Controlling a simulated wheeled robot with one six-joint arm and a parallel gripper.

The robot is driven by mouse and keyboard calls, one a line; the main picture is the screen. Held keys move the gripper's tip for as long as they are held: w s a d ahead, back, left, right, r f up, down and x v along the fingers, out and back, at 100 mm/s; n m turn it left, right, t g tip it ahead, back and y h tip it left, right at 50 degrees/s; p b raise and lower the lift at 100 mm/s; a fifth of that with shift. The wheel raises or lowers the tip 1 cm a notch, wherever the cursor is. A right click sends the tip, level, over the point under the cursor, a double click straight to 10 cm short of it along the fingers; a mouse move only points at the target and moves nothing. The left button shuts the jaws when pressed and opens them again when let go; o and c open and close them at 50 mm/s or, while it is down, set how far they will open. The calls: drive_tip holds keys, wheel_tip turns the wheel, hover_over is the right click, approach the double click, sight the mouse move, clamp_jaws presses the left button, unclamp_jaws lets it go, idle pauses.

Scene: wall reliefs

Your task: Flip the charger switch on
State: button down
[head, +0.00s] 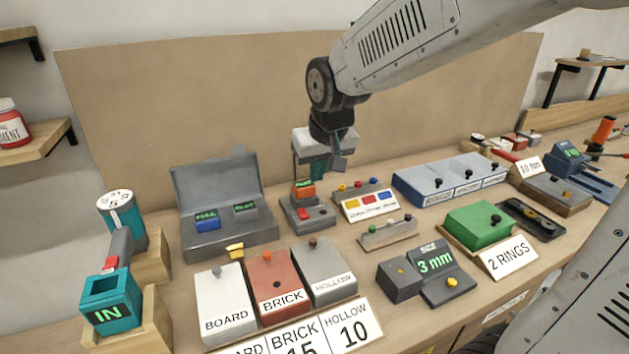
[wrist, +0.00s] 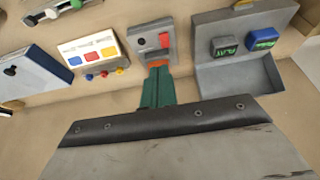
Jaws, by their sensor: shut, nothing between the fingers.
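The charger (head: 318,216) looks to be the small grey unit in the middle of the bench. It has a red switch (head: 306,212), a dark round knob and an orange block (head: 303,192) with a small green display at its back. My gripper (head: 298,176) is shut and empty, with its teal fingers pointing down just behind the orange block. In the wrist view the fingers (wrist: 157,85) reach toward the orange part (wrist: 158,63), and the red switch (wrist: 164,40) lies beyond it, apart from them. I cannot tell contact with the orange part or the switch's position.
A grey case (head: 230,240) with two small displays stands left of the charger. A white panel with coloured buttons (head: 366,204) stands close on its right. White, red and grey boxes (head: 280,285) are in front. A brown backboard (head: 200,110) rises behind.

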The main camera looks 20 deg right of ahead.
sight(298, 210)
drive_tip(key=shift+r, duration=0.15)
drive_tip(key=shift+w+a+r, duration=0.15)
drive_tip(key=shift+w+a, duration=0.45)
drive_tip(key=shift+a, duration=0.3)
drive_tip(key=x, duration=1.4)
drive_tip(key=shift+w+r, duration=0.1)
drive_tip(key=shift+w, duration=0.2)
drive_tip(key=shift+w+f, duration=0.15)
drive_tip(key=shift+f, duration=0.05)
drive_tip(key=shift+s, duration=0.2)
